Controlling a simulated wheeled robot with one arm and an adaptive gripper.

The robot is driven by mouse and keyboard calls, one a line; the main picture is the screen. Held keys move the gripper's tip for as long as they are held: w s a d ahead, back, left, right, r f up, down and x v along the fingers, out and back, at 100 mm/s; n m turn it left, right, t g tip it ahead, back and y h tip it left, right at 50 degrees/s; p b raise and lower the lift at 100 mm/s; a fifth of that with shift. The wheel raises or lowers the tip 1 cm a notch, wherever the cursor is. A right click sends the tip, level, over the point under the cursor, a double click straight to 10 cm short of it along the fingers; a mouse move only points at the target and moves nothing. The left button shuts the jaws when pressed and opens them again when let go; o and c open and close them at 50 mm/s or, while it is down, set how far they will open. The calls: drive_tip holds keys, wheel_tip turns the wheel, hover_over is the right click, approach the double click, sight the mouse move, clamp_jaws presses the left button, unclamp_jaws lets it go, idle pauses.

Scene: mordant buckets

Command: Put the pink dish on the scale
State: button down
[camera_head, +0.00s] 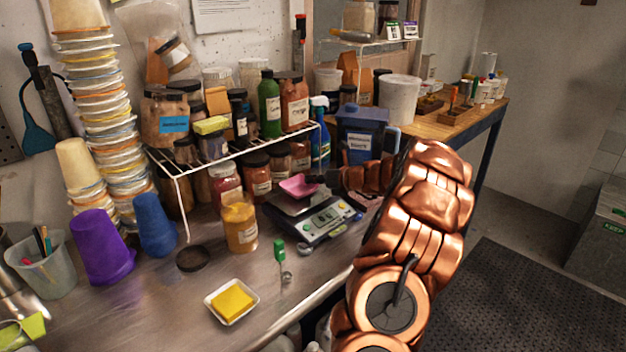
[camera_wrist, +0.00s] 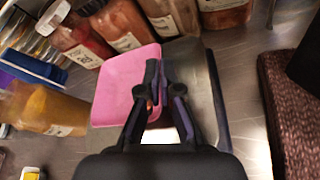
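A wire shelf (camera_head: 235,148) with jars and bottles stands behind the scale. A yellow-brown jar (camera_head: 240,224) is left of it, and a blue container (camera_head: 360,132) behind right. A white dish with a yellow block (camera_head: 231,302) lies in front. Stacked buckets (camera_head: 104,105) stand left.

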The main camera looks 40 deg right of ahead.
drive_tip(key=c, duration=1.8)
unclamp_jaws()
drive_tip(key=shift+f, duration=0.2)
drive_tip(key=shift+c, duration=0.2)
drive_tip(key=o, duration=0.5)
drive_tip(key=shift+r, duration=0.2)
drive_tip(key=b+v, duration=0.1)
drive_tip(key=v, duration=1.1)
drive_tip(key=shift+a, duration=0.1)
